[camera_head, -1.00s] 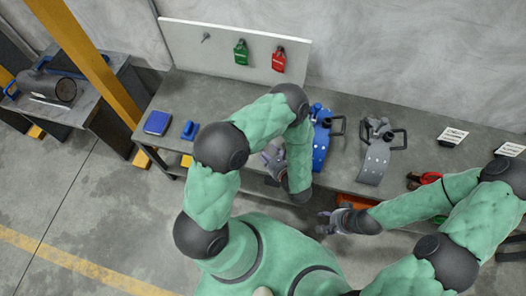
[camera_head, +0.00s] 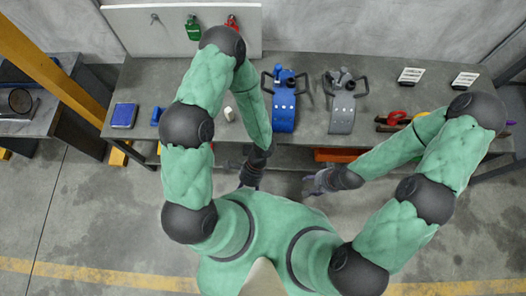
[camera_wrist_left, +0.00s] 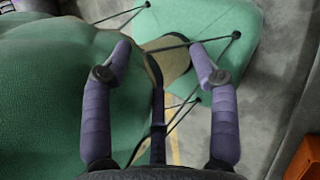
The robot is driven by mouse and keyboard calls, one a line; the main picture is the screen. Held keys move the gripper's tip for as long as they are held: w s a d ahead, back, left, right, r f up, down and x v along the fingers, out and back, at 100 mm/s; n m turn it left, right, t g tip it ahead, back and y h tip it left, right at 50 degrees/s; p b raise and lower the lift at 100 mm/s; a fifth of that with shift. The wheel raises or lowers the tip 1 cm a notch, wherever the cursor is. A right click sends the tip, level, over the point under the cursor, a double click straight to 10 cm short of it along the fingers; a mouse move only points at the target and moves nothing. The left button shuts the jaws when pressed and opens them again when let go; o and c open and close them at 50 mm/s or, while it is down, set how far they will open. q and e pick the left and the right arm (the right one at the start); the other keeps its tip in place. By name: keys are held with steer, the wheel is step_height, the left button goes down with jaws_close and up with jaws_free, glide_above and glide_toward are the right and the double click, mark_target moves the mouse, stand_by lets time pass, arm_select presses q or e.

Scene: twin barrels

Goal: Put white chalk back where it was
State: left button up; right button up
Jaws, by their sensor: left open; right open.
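A small white piece (camera_head: 229,113), which looks like the white chalk, stands on the grey bench (camera_head: 300,140) just left of my left forearm. It is too small to make out in detail. My left gripper (camera_head: 250,182) hangs in front of the bench's front edge, away from the white piece. In the left wrist view its two fingers (camera_wrist_left: 160,60) are spread and empty, with my own green body behind them. My right gripper (camera_head: 310,184) is open in front of the bench, to the right of the left one, with nothing visible in it.
A blue book (camera_head: 124,115) and a small blue item (camera_head: 156,116) lie left. Red-handled tools (camera_head: 398,118) and white cards (camera_head: 411,75) lie right.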

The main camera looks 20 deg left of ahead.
arm_select(q)
steer(key=w+d+n+t+h, duration=0.35)
steer(key=d+n+h, duration=0.3)
steer(key=n, duration=0.25)
steer(key=w+a+n+t, duration=0.2)
steer(key=w+n+t, duration=0.1)
steer(key=w+n, duration=0.2)
steer(key=shift+w+r+n+t, duration=0.2)
steer(key=shift+w+n+t, duration=0.2)
steer(key=shift+w, duration=0.8)
steer(key=shift+r+p, duration=0.55)
